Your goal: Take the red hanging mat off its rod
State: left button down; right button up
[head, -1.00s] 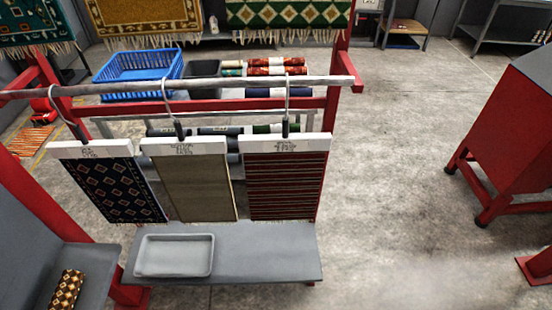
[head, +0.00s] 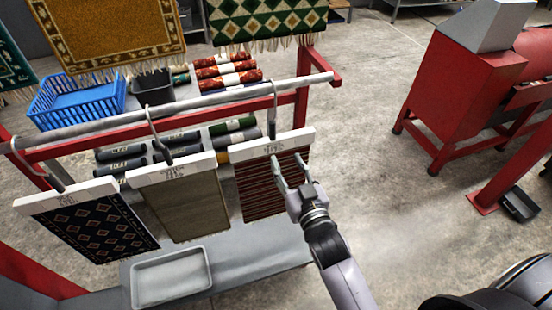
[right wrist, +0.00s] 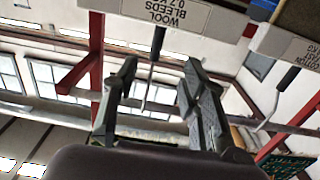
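The red striped mat (head: 255,195) hangs from a white labelled clip bar (head: 248,150) at the right end of the row. Its hook (head: 272,112) goes up to the grey rod (head: 205,100). My right gripper (head: 288,158) is open and empty, with its fingers in front of the mat's upper part in the head view. In the right wrist view the open fingers (right wrist: 160,80) have the dark hook stem (right wrist: 157,42) showing between them, under an upside-down white label bar (right wrist: 168,12). Contact cannot be told. My left gripper is not in view.
A beige mat (head: 180,205) and a dark blue patterned mat (head: 95,228) hang to the left on the same rod. A grey bench (head: 250,258) with a shallow tray (head: 170,277) stands below. A red machine (head: 455,90) is at right, with clear floor between.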

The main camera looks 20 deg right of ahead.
aim_at(274, 132)
jog(key=shift+w+r+b, duration=0.2)
jog(key=shift+w+b, duration=1)
jog(key=shift+w, duration=2.9)
jog(key=shift+w+b, duration=0.3)
jog(key=shift+w, duration=2.05)
grip_shut()
